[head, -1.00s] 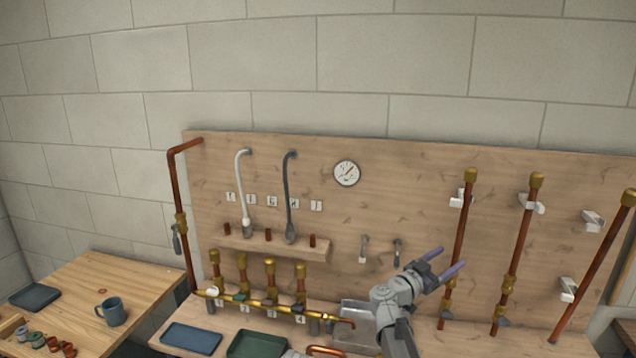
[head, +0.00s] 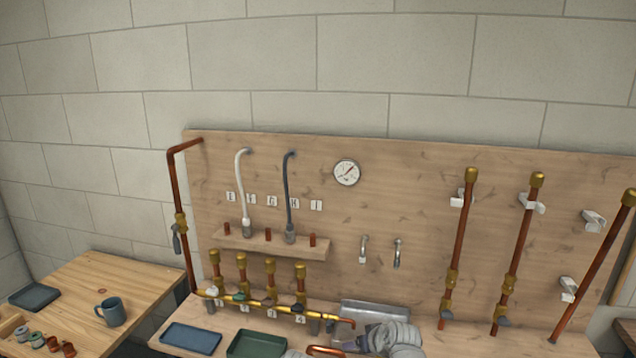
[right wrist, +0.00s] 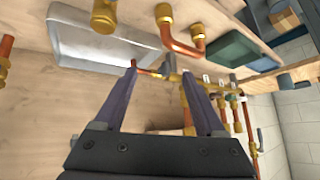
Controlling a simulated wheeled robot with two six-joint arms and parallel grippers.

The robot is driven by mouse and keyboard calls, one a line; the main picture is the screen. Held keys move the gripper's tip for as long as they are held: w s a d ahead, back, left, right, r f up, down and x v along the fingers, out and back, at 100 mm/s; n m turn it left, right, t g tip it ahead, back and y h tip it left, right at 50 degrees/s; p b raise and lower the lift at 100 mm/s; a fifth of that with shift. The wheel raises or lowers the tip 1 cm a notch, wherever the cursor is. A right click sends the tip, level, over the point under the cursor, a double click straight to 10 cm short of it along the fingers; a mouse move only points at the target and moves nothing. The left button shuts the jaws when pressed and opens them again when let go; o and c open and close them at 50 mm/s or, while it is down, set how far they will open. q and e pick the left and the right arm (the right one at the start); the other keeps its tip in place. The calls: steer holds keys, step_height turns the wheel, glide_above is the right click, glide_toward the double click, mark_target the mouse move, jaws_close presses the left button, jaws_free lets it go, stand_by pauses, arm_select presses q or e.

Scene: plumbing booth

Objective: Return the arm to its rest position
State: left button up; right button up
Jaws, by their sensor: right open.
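Beyond the fingers are a metal basin (right wrist: 110,42) and copper pipe with brass fittings (right wrist: 182,45). I cannot tell the exact gap to them. My left gripper is in neither view.
The wooden panel (head: 400,185) carries a gauge (head: 347,173), two hoses and several upright copper pipes (head: 517,255). A brass manifold (head: 270,305) runs low along it. A blue tray (head: 190,338) and green tray (head: 256,344) lie in front. A mug (head: 112,311) stands on the left table.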

steer(key=s+d+f+m+g+h, duration=0.1)
steer(key=s+d+f+g+h, duration=0.2)
steer(key=s, duration=0.5)
steer(key=s+d+f+m+g, duration=0.2)
steer(key=s+d+f+g, duration=0.15)
steer(key=s, duration=0.35)
steer(key=s+a+f+n+b, duration=0.2)
steer(key=s+a, duration=0.1)
steer(key=a, duration=0.2)
steer(key=s+a+f+n+g+h+b, duration=0.1)
steer(key=s+a+f+n+b, duration=0.1)
steer(key=a, duration=0.4)
steer(key=shift+s+a+b, duration=0.25)
steer(key=shift+s+b, duration=0.25)
steer(key=shift+g, duration=0.25)
